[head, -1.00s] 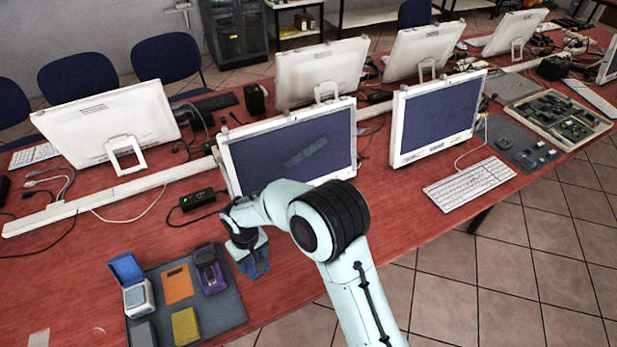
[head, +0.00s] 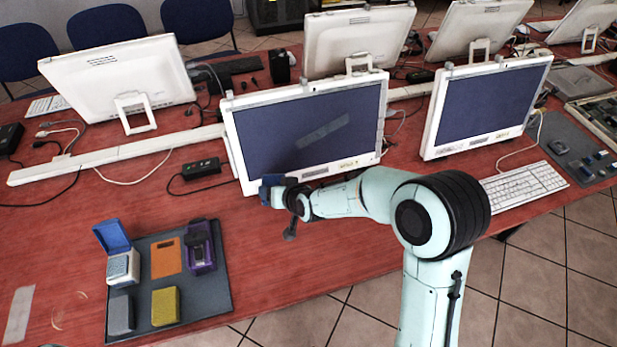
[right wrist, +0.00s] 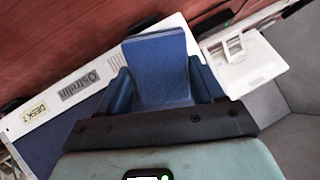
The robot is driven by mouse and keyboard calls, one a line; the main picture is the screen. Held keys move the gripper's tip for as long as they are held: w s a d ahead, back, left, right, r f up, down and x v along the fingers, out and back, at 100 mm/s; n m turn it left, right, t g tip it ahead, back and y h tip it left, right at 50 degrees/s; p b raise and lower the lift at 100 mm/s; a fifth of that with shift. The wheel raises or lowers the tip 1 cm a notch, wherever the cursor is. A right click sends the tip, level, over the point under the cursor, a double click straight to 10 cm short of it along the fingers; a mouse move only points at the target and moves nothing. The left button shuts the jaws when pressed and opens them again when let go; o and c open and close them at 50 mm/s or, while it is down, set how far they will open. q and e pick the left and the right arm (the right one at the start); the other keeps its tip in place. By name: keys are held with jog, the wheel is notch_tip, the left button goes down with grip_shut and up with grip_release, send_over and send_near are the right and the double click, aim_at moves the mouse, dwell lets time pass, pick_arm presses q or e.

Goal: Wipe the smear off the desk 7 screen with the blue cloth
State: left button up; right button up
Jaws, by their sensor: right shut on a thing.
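The desk 7 screen (head: 270,125) is the white-framed monitor in the middle of the head view. A pale grey diagonal smear (head: 323,131) lies across its dark display. The "DESK 7" label (right wrist: 35,110) shows on its frame in the right wrist view. My right gripper (head: 276,192) is shut on the blue cloth (head: 268,189) at the screen's lower left corner. The folded cloth (right wrist: 160,68) sticks out between the fingers in the right wrist view. I cannot tell whether it touches the screen. My left gripper is not in view.
A dark grey mat (head: 215,290) with a blue-lidded box (head: 120,262), orange and yellow blocks and a purple device lies front left. A black adapter (head: 201,168) sits left of the screen. Another monitor (head: 485,105) and a keyboard (head: 525,187) stand right. Red desk is clear before the screen.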

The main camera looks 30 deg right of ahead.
jog(key=s+d+r+m+t+h+b, duration=0.25)
jog(key=d+r+m+t+h, duration=0.2)
jog(key=d, duration=0.35)
jog(key=shift+n+t+h, duration=0.25)
jog(key=x, duration=0.4)
jog(key=r+x, duration=0.1)
jog(key=x, duration=0.1)
jog(key=shift+w+d+b, duration=0.1)
jog(key=shift+d+b, duration=0.05)
jog(key=shift+b, duration=0.15)
jog(key=shift+b+x, duration=0.4)
jog(key=shift+x, duration=0.65)
jog(key=shift+d, duration=0.1)
